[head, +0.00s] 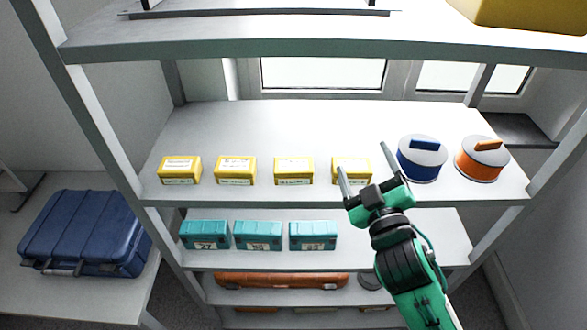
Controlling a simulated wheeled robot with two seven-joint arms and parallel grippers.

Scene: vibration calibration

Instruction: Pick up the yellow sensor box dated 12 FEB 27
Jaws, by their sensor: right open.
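Several yellow sensor boxes stand in a row along the front of the middle shelf (300,125) in the head view. From left to right they are the first yellow box (180,170), the second yellow box (235,170), the third yellow box (293,171) and the rightmost yellow box (350,168). Their labels are too small to read, so I cannot tell which is dated 12 FEB 27. My right gripper (363,160) is open and empty, with its fingers at the right of the rightmost box and partly in front of it. My left gripper is not in view.
A blue round device (422,165) and an orange round device (481,165) stand right of my right gripper. Teal boxes (257,236) fill the shelf below. A blue case (85,232) lies at left. The upper shelf edge (320,50) overhangs; the middle shelf's back is clear.

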